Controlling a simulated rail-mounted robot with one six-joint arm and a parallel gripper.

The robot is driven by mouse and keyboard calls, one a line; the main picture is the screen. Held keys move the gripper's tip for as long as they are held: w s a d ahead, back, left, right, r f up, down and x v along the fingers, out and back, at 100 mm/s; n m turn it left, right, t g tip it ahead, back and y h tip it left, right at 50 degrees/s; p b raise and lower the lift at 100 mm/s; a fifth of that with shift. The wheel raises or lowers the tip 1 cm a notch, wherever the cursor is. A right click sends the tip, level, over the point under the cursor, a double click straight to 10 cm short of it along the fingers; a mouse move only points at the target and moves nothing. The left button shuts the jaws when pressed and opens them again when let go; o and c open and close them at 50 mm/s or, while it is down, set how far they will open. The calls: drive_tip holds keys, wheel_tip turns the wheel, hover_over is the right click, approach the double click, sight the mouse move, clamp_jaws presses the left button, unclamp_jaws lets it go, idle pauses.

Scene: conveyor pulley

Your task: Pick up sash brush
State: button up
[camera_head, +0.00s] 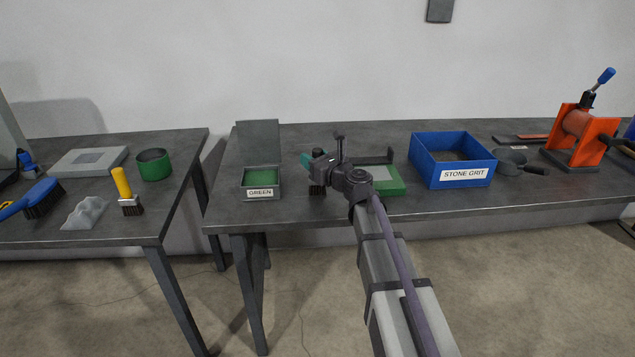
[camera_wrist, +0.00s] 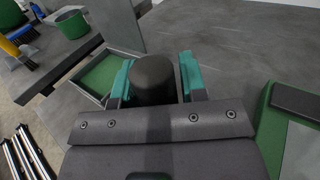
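A GREEN-labelled box (camera_head: 262,192) with an upright lid is close left. A green-framed tray (camera_head: 395,187) is close right, then a blue STONE GRIT bin (camera_head: 466,176).

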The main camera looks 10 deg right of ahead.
drive_tip(key=c, duration=0.6)
wheel_tip(320, 180, up, 10)
drive_tip(key=p, duration=1)
